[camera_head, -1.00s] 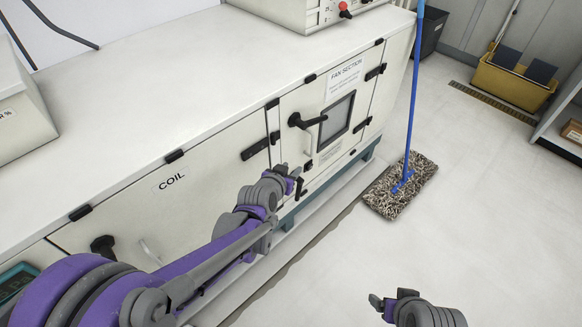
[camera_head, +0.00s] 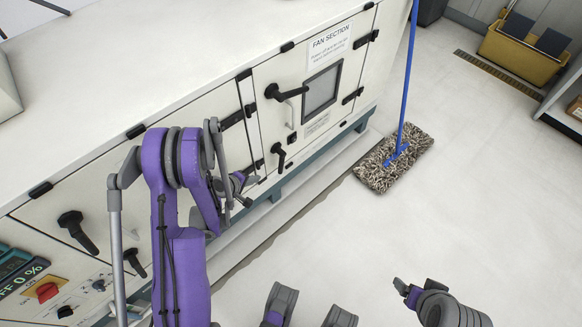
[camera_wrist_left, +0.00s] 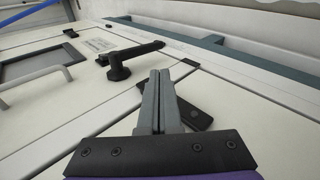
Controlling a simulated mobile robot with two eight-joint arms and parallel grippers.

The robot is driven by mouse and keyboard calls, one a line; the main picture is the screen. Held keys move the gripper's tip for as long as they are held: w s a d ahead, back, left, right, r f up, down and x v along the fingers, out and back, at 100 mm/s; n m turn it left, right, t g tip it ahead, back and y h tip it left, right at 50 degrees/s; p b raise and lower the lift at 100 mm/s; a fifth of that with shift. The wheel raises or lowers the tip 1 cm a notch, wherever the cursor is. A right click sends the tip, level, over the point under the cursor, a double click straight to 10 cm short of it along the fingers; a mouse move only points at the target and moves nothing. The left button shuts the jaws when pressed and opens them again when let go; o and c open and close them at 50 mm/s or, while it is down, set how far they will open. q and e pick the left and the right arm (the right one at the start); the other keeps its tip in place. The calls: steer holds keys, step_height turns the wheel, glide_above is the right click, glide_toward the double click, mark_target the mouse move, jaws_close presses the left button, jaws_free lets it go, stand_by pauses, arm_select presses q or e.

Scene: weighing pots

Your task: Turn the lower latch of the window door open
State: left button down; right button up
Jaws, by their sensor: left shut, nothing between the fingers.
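The window door (camera_head: 345,70) of the fan section has a dark window (camera_head: 321,91). Its lower latch (camera_head: 279,155) is a black handle hanging downward below the window; it also shows in the wrist view (camera_wrist_left: 119,67), its arm pointing toward the base rail. The upper latch (camera_head: 287,93) lies roughly horizontal. My left gripper (camera_head: 240,190) is shut and empty, left of and below the lower latch. In the wrist view its closed fingers (camera_wrist_left: 160,92) are beside the latch, seemingly apart from it. My right gripper (camera_head: 402,287) is at the lower right, its jaws unclear.
Black hinges (camera_head: 232,119) sit left of the door. A teal base rail (camera_head: 318,158) runs along the cabinet's foot. A mop (camera_head: 393,160) stands on the floor to the right. The control panel (camera_head: 60,285) is at lower left. Open floor lies in front.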

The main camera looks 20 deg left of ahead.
arm_select(q)
glide_toward(279, 169)
step_height(279, 169, down, 4)
steer(key=w, duration=0.3)
steer(key=shift+d, duration=0.4)
steer(key=shift+w+d, duration=0.15)
steer(key=shift+w, duration=0.5)
steer(key=shift+f+b, duration=0.1)
steer(key=shift+b, duration=0.2)
